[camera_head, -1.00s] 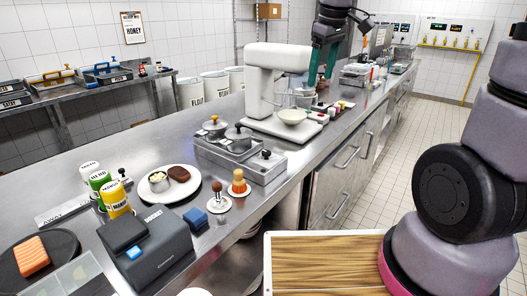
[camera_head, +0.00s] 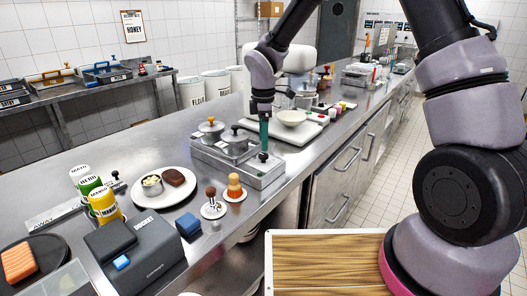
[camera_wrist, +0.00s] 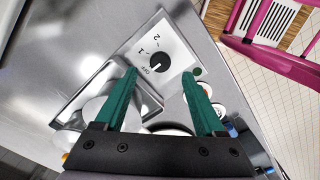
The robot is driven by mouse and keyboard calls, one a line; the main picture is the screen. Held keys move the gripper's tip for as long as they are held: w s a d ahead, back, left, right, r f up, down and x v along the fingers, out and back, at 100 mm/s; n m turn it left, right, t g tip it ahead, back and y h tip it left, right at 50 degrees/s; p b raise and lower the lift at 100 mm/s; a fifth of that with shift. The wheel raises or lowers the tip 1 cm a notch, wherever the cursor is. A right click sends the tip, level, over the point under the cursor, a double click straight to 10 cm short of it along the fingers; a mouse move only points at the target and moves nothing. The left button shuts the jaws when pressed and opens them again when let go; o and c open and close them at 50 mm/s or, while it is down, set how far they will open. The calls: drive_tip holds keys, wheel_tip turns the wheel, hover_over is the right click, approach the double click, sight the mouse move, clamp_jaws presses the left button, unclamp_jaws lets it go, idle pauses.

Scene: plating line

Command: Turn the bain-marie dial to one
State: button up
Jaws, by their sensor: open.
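The bain-marie (camera_head: 240,172) is a metal box on the counter with lidded pots set in it. Its dial (camera_head: 263,157) is a small black knob on the right part of its top. In the wrist view the dial (camera_wrist: 157,65) sits on a pale plate marked OFF, 1 and 2; its pointer is too small to read surely. My gripper (camera_head: 264,148) points down just over the dial. In the wrist view the two green fingers of my gripper (camera_wrist: 161,73) are open, one on each side of the dial, with clear gaps. Contact is not visible.
A white plate (camera_head: 146,188) with food, a shaker-like tool and an orange-topped item stand left of the bain-marie. A dark box (camera_head: 150,252) is near the front left. Counter around the bain-marie's front is narrow.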

sight(264, 155)
wheel_tip(264, 155, down, 5)
drive_tip(key=shift+r, duration=0.1)
idle(0.3)
clamp_jaws()
